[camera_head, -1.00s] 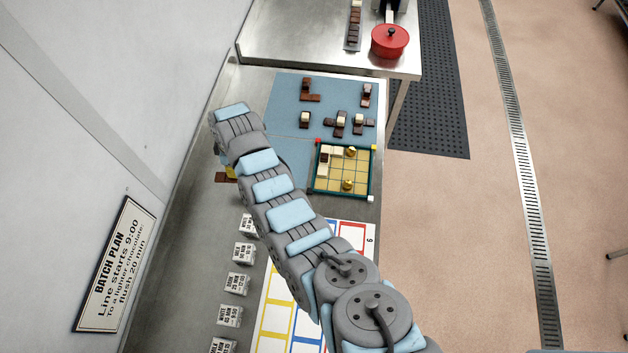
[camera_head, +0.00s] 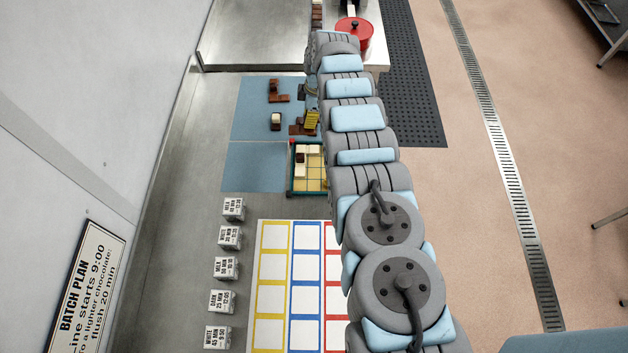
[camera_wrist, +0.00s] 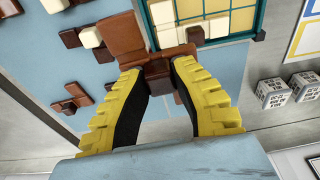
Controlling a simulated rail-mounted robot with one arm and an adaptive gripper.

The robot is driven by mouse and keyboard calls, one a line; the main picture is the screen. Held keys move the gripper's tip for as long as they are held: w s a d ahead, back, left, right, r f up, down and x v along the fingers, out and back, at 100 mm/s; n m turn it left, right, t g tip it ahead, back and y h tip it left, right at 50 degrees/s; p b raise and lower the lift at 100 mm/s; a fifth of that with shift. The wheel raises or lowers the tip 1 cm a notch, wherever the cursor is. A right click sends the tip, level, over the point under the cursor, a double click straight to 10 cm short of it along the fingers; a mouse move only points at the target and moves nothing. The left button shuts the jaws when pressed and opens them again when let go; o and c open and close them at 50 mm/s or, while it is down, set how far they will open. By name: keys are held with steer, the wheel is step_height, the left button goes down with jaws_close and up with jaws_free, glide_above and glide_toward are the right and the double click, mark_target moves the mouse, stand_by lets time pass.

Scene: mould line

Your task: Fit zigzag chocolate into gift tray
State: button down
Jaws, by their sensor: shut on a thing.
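My gripper (camera_wrist: 158,72) has yellow ribbed fingers and is shut on a brown chocolate piece (camera_wrist: 122,36) of stepped, zigzag outline. In the head view the piece (camera_head: 298,130) shows beside the yellow fingers (camera_head: 311,120), over the blue mat. The gift tray (camera_wrist: 250,33), with a dark teal rim and yellow cells, lies beyond the held piece in the wrist view. In the head view the tray (camera_head: 290,172) is partly hidden by my arm, and some cells hold cream and brown blocks. The height of the piece above the mat is hard to tell.
Other chocolate pieces lie on the blue mat (camera_head: 250,165), such as a brown one (camera_head: 279,97) and a cream-topped one (camera_head: 275,121). A red pot (camera_head: 362,31) stands on the rear table. Labelled blocks (camera_head: 228,237) and a coloured grid sheet (camera_head: 290,225) lie nearer.

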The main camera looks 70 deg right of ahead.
steer(key=s+d, duration=0.1)
steer(key=s+d+r, duration=0.1)
steer(key=s, duration=0.1)
steer(key=shift+s+d+b, duration=0.25)
steer(key=shift+b, duration=0.05)
steer(key=shift+s+d+r, duration=0.15)
steer(key=shift+s+d, duration=0.1)
steer(key=shift+s, duration=0.25)
steer(key=shift+a+p, duration=0.1)
steer(key=shift+p, duration=0.3)
steer(key=p, duration=0.7)
glide_above(313, 179)
steer(key=f, duration=0.9)
steer(key=shift+s+d, duration=0.15)
steer(key=shift+d, duration=0.15)
steer(key=shift+s+a+f, duration=0.1)
steer(key=shift+a+f, duration=0.3)
steer(key=shift+f, duration=0.3)
steer(key=shift+d+f+p, duration=0.1)
steer(key=shift+f+p, duration=0.3)
steer(key=shift+f, duration=0.85)
steer(key=shift+f, duration=0.2)
